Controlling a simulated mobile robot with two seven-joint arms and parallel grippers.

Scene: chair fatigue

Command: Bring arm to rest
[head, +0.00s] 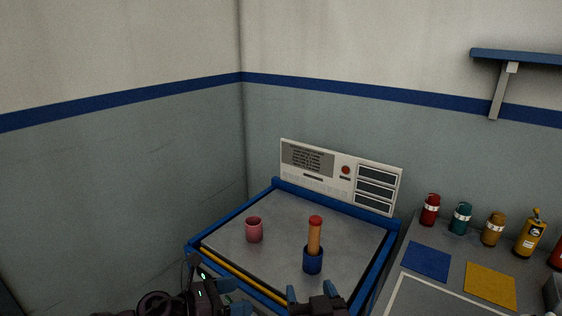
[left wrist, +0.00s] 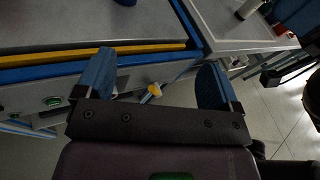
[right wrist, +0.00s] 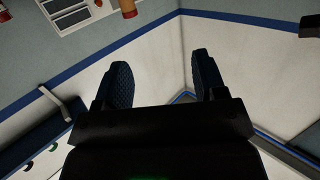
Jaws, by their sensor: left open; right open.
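My left gripper (head: 232,294) is at the bottom of the head view, in front of the workbench's near edge. In the left wrist view its two blue fingers (left wrist: 153,80) are spread, with nothing between them. My right gripper (head: 312,297) is at the bottom edge of the head view, to the right of the left one and below the blue cup in the picture. In the right wrist view its fingers (right wrist: 162,70) are apart and empty, with walls behind them. Both arms are mostly out of the head view.
A blue-edged workbench (head: 285,211) holds a pink cup (head: 254,230) and a blue cup (head: 313,262) with a red-topped orange stick (head: 315,236). A control panel (head: 340,177) stands behind. A side table (head: 437,287) at right has bottles, a blue mat (head: 426,261) and a yellow mat (head: 490,286).

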